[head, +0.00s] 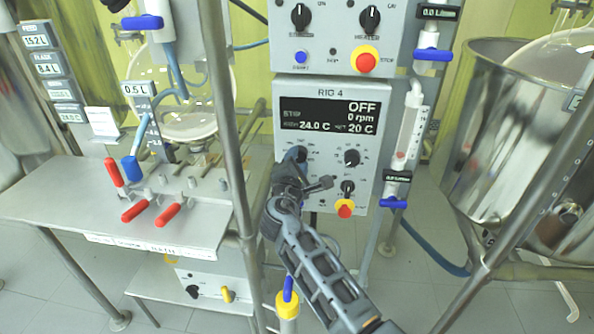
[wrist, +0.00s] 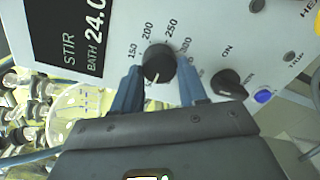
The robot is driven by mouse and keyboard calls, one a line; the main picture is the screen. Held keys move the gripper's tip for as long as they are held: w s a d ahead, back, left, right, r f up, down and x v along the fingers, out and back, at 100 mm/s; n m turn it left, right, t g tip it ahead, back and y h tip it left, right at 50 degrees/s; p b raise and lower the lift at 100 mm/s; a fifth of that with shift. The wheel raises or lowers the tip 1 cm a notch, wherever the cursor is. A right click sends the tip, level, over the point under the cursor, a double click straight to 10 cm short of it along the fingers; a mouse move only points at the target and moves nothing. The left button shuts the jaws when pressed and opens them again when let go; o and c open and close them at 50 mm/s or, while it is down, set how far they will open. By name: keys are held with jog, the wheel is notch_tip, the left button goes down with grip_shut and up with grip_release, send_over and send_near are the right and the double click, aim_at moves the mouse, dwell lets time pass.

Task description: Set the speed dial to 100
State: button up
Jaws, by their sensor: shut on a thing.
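The speed dial (wrist: 158,62) is a round black knob on the rig's grey panel, with 150, 200, 250 and 300 printed around its upper side in the wrist view. Its white pointer line faces down in that view, away from those numbers; the marks below are hidden. My gripper (wrist: 159,76) is shut on the dial, one blue finger on each side. In the head view my gripper (head: 291,163) covers most of the left dial of RIG 4. The display (head: 330,115) reads OFF, 0 rpm, 24.0 C and set 20 C.
A second black dial (head: 352,157) sits right of my gripper, above a small switch (head: 347,187) and a red stop button (head: 345,210). A black ON switch (wrist: 229,83) is near my right finger. A metal post (head: 232,130) stands left of the panel.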

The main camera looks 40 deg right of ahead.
jog(key=m+b, duration=0.4)
jog(key=shift+f, duration=0.2)
jog(key=shift+r+m+b, duration=0.15)
jog(key=shift+m+b, duration=1.15)
jog(key=shift+m, duration=0.5)
jog(key=shift+s, duration=0.1)
jog(key=o, duration=1.1)
jog(key=shift+r, duration=0.1)
jog(key=shift+c, duration=0.2)
jog(key=v, duration=0.7)
jog(key=shift+s+a, duration=0.25)
jog(key=shift+s, duration=0.05)
